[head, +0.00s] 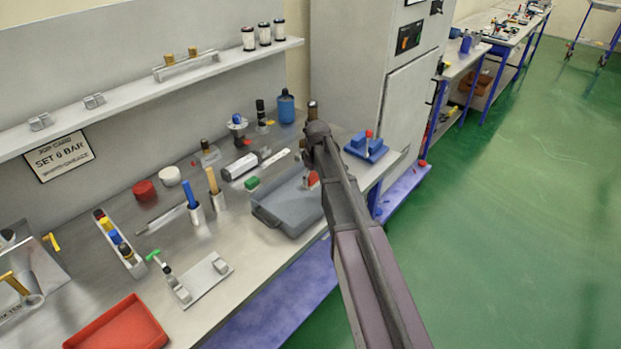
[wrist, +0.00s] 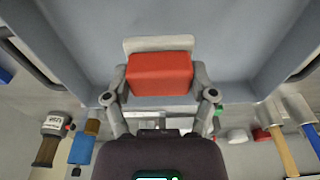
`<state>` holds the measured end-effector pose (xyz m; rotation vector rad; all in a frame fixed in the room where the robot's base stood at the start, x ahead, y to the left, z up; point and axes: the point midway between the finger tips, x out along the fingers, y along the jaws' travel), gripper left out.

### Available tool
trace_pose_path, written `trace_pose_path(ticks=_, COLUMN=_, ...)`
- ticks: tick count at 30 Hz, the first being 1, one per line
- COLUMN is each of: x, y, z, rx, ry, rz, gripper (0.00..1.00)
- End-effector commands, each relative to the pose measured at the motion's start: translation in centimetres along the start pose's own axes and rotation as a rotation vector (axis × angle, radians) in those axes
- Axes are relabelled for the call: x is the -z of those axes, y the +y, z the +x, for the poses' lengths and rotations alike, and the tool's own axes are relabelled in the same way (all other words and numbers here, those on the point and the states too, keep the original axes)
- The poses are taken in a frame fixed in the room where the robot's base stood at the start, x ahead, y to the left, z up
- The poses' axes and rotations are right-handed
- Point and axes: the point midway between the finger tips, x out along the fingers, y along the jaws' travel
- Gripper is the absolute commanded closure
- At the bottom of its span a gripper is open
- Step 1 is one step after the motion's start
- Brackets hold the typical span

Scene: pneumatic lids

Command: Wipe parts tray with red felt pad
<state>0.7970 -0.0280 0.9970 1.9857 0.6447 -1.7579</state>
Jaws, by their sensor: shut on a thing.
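The grey parts tray (head: 290,215) stands near the front edge of the bench, and its floor and walls fill much of the wrist view (wrist: 75,25). My gripper (wrist: 160,80) is shut on the red felt pad (wrist: 160,68), with one finger on each side. A pale strip shows along the pad's far edge. In the head view the pad (head: 312,179) shows just left of my arm, over the tray's right part. My arm hides part of the tray there. I cannot tell whether the pad touches the tray floor.
A green block (head: 252,183) and a white cylinder (head: 240,166) lie behind the tray. Two holders with blue and orange handles (head: 213,181) stand left of it. A blue block with a red-topped lever (head: 366,147) stands to the right. A red tray (head: 120,325) lies front left.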

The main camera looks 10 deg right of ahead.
Motion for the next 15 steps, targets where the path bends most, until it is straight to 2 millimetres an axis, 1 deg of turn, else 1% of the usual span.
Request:
trace_pose_path(ticks=1, x=0.03, y=0.0, z=-0.25, rx=0.0, ry=0.0, rz=0.0, gripper=0.65)
trace_pose_path(ticks=11, x=0.02, y=0.0, z=-0.18, rx=0.0, ry=0.0, rz=0.0, gripper=0.65)
trace_pose_path(ticks=15, x=0.07, y=0.0, z=-0.55, rx=0.0, ry=0.0, rz=0.0, gripper=0.65)
